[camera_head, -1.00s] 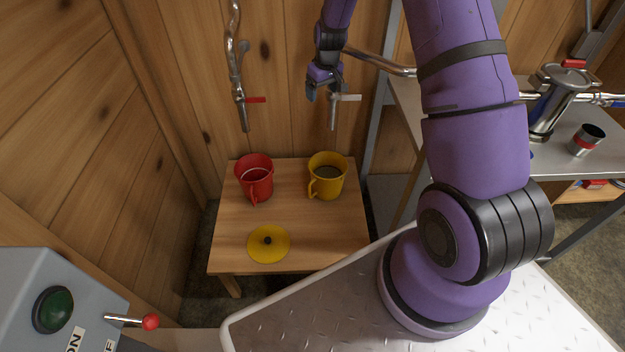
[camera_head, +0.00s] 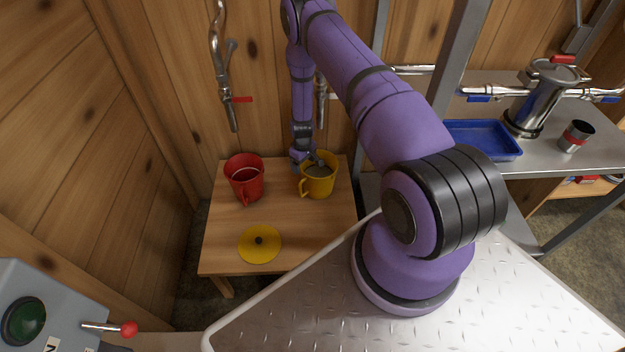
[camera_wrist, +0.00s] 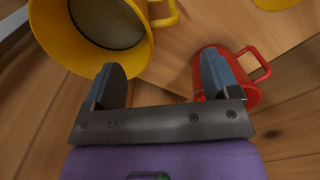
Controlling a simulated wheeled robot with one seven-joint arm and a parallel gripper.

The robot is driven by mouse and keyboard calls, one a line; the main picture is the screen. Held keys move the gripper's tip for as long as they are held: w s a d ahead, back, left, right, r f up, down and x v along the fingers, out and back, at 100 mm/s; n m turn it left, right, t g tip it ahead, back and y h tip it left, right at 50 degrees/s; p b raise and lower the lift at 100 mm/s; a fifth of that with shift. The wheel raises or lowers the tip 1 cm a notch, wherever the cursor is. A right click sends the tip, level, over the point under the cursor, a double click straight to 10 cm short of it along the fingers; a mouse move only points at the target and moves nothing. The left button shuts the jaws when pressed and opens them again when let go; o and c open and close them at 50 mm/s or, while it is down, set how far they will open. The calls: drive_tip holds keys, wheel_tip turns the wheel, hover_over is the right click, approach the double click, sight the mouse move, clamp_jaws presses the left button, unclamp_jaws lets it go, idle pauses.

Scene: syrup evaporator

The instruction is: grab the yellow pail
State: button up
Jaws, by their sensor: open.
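The yellow pail (camera_head: 319,181) stands upright on the small wooden table, with its handle toward the left and dark contents inside. In the wrist view the yellow pail (camera_wrist: 140,52) fills the upper left, close to one fingertip. My gripper (camera_head: 308,160) is at the pail's back left rim. Its two fingers (camera_wrist: 162,80) are spread apart with nothing between them. The left finger overlaps the pail's rim in the wrist view; I cannot tell whether it touches.
A red pail (camera_head: 244,182) stands left of the yellow one. A yellow lid (camera_head: 260,244) lies at the table's front. The wooden table (camera_head: 300,235) is otherwise bare. Steel pipes with valves (camera_head: 226,70) hang on the back wall. A blue tray (camera_head: 483,140) sits on the metal bench at right.

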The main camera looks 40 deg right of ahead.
sight(303, 181)
drive_tip(key=shift+w+a+f, duration=0.1)
drive_tip(key=shift+a+f, duration=0.05)
drive_tip(key=shift+f, duration=2.65)
drive_tip(key=shift+a+f, duration=0.15)
drive_tip(key=shift+f, duration=2.6)
drive_tip(key=shift+w, duration=0.1)
clamp_jaws()
